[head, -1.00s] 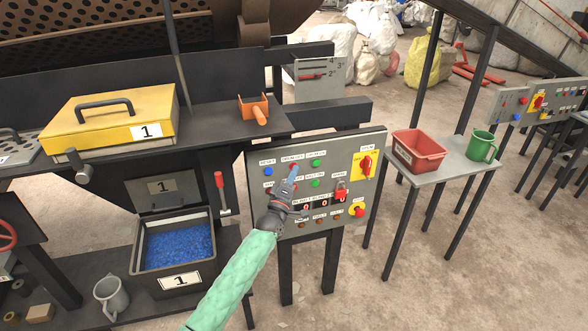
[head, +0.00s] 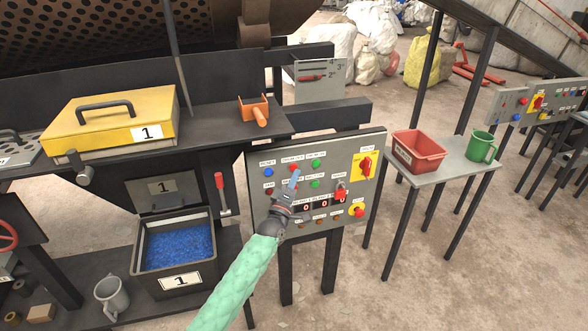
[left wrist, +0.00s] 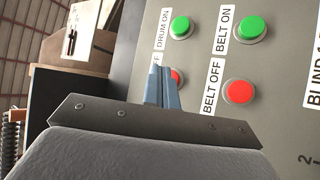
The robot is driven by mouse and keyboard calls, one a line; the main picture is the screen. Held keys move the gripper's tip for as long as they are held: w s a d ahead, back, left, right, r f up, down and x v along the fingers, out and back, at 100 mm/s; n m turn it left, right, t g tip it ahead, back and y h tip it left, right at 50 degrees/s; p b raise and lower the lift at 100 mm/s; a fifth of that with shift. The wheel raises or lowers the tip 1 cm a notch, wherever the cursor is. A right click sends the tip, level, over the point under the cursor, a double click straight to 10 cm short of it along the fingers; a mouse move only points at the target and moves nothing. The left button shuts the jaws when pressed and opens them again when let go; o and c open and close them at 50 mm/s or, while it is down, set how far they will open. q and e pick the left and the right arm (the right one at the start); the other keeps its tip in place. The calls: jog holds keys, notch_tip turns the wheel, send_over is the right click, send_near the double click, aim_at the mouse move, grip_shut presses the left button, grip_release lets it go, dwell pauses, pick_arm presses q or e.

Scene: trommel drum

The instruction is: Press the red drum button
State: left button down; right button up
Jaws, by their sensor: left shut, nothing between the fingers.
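The red drum button (left wrist: 178,76) shows in the left wrist view, partly hidden behind my left fingertips, with its label mostly covered. My left gripper (left wrist: 161,73) is shut and empty, its tips over or right beside that button. I cannot tell whether they touch it. In the head view, my left gripper (head: 295,173) points up at the grey control panel (head: 254,207), its tips just below the red drum button (head: 293,167). The green DRUM ON button (left wrist: 180,27) and the red BELT OFF button (left wrist: 239,92) are clear of the fingers. My right gripper is not in view.
The panel also has a green BELT ON button (left wrist: 252,28), a blue button (head: 268,173), a yellow-backed red switch (head: 365,165) and a red knob (head: 359,211). A side table (head: 437,178) with a red bin (head: 416,151) and green mug (head: 481,147) stands to the right.

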pick_arm(q)
jog(key=shift+s, duration=0.1)
jog(key=s, duration=0.1)
jog(key=s+d+p, duration=0.1)
jog(key=s, duration=0.2)
jog(key=shift+s+d+p, duration=0.3)
jog(key=shift+p, duration=0.1)
dwell(0.6)
